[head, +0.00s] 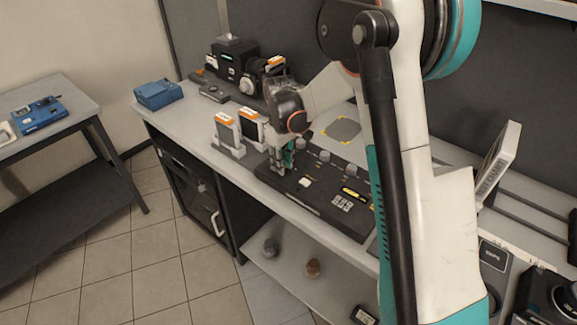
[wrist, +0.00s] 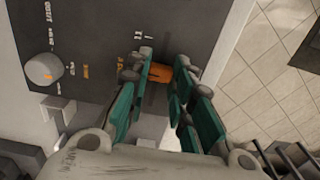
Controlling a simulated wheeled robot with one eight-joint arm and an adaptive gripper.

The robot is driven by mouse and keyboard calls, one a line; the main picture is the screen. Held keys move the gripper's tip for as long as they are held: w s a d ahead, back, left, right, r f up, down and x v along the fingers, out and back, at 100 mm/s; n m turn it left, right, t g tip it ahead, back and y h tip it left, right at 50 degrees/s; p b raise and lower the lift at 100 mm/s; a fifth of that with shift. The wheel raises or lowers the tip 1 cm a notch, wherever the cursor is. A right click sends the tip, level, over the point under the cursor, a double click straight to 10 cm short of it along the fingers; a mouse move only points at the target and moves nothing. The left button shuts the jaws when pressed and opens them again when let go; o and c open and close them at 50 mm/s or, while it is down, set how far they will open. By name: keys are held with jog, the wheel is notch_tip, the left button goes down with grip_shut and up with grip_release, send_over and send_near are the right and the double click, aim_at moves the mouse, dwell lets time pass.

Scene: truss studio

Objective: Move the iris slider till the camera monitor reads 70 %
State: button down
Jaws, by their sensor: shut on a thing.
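The black control panel (head: 315,192) lies on the long bench, with knobs, keys and a yellow-lit display. My gripper (head: 281,168) points down at the panel's left end. In the wrist view my gripper (wrist: 163,95) has its green fingers closed around an orange knob (wrist: 183,76), which appears to be the iris slider. The fingers partly hide the knob, and its track and scale cannot be made out. A black camera (head: 232,62) stands at the bench's far end with a small lit screen. No percentage is readable in either view.
Two orange-topped white units (head: 228,130) stand left of the panel. A blue box (head: 157,94) sits at the bench's far left corner. A tilted white-framed screen (head: 497,160) stands at the right. A grey round knob (wrist: 44,68) is beside my fingers.

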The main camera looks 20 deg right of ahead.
jog(key=shift+w+a, duration=0.45)
jog(key=shift+w, duration=0.2)
jog(key=shift+w+a, duration=0.4)
jog(key=shift+w, duration=0.2)
jog(key=c, duration=1.4)
grip_release()
jog(key=shift+r, duration=0.15)
notch_tip(320, 180, up, 12)
